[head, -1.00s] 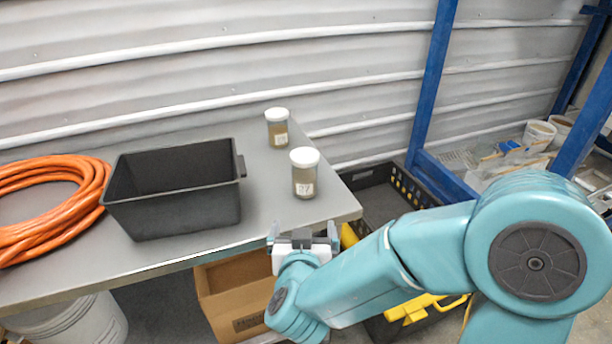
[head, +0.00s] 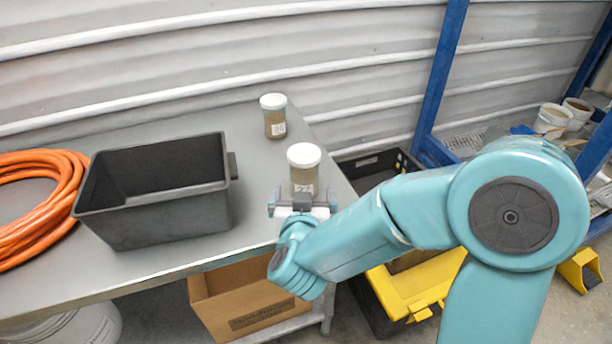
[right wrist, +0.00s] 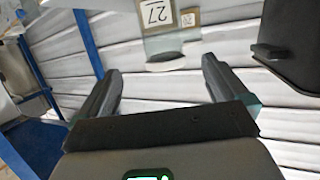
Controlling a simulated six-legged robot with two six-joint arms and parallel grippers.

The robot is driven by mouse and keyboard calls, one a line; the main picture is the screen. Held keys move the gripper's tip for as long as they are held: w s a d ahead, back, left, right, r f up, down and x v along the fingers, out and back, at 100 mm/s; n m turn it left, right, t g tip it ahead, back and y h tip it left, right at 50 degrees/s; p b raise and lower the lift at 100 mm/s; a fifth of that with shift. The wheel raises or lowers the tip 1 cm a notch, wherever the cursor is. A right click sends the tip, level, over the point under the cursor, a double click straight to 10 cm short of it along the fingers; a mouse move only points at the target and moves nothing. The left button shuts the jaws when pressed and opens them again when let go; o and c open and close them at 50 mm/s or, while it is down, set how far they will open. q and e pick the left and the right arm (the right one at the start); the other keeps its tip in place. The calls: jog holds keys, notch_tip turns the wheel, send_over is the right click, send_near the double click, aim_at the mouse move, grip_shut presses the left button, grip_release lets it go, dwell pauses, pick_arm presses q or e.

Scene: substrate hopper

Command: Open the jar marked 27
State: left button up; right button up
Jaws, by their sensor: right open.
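The jar marked 27 (head: 304,179) stands upright near the right end of the table, with a white lid on it. In the right wrist view, which is upside down, its label reads 27 (right wrist: 157,14). A second white-lidded jar (head: 275,122) stands behind it to the left; its label is too small to read, and it also shows in the right wrist view (right wrist: 188,20). My right gripper (head: 302,201) is open and empty, in front of the near jar's lower part, and hides its base. In the right wrist view the jar is beyond the spread fingertips (right wrist: 161,72).
A black bin (head: 160,215) stands left of the jars, with a coiled orange hose (head: 40,190) farther left. The grey tabletop (head: 120,270) is clear in front of the bin. A cardboard box (head: 250,310) and a yellow-lidded crate (head: 415,285) are below.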

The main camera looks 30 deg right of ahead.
aim_at(304, 176)
jog(key=x, duration=0.7)
jog(key=shift+w+f, duration=0.15)
jog(key=p+x, duration=0.1)
jog(key=x, duration=0.5)
jog(key=shift+w, duration=0.15)
jog(key=c, duration=1.3)
notch_tip(304, 176, up, 20)
jog(key=p, duration=0.4)
jog(key=o, duration=0.6)
jog(key=c, duration=0.7)
